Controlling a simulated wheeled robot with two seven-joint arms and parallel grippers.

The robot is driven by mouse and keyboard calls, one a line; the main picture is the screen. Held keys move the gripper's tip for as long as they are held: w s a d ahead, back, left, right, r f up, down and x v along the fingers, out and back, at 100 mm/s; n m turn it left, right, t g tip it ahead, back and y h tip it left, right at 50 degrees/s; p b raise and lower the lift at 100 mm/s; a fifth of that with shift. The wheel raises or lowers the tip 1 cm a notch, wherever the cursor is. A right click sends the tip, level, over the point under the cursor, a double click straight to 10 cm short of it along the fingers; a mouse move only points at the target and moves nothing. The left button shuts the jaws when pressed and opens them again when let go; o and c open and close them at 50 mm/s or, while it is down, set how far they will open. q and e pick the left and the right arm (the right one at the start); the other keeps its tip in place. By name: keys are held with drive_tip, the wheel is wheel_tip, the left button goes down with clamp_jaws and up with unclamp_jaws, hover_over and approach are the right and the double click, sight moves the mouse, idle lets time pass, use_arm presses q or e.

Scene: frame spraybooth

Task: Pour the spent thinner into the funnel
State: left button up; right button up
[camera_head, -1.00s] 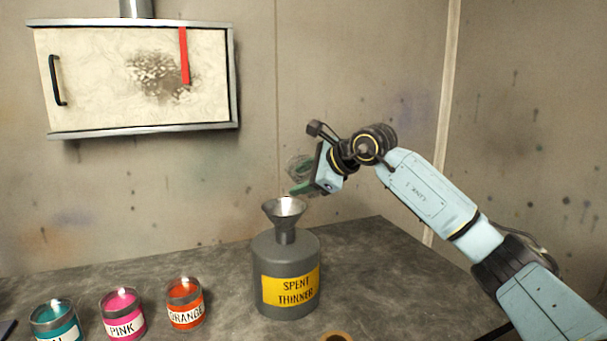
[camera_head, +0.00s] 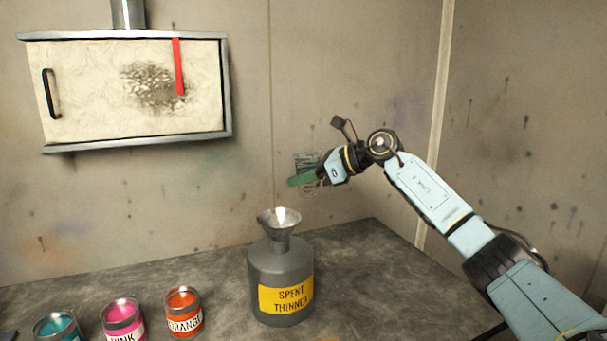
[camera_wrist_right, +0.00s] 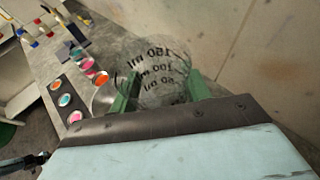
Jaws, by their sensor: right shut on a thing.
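A clear beaker with dark ml markings (camera_wrist_right: 155,72) is between the green fingers of my right gripper (camera_wrist_right: 162,92), which is shut on it. In the head view the see-through beaker (camera_head: 307,160) shows faintly against the wall, behind the right gripper (camera_head: 305,179). I cannot make out its liquid level or exact tilt. A metal funnel (camera_head: 279,220) sits upright in the neck of a grey can labelled SPENT THINNER (camera_head: 262,265) on the bench. The gripper and beaker are above the funnel and a little to its right in the picture, apart from it. My left gripper is out of view.
Teal (camera_head: 57,326), pink (camera_head: 122,315) and orange (camera_head: 184,308) paint tins stand on the bench (camera_head: 365,285) left of the can. A wall box with a stained filter panel (camera_head: 90,90) hangs at upper left. Bench right of the can is clear.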

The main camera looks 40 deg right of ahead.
sight(304, 157)
wheel_tip(304, 157, up, 4)
drive_tip(key=p, duration=0.4)
drive_tip(key=shift+r, duration=0.1)
idle(0.5)
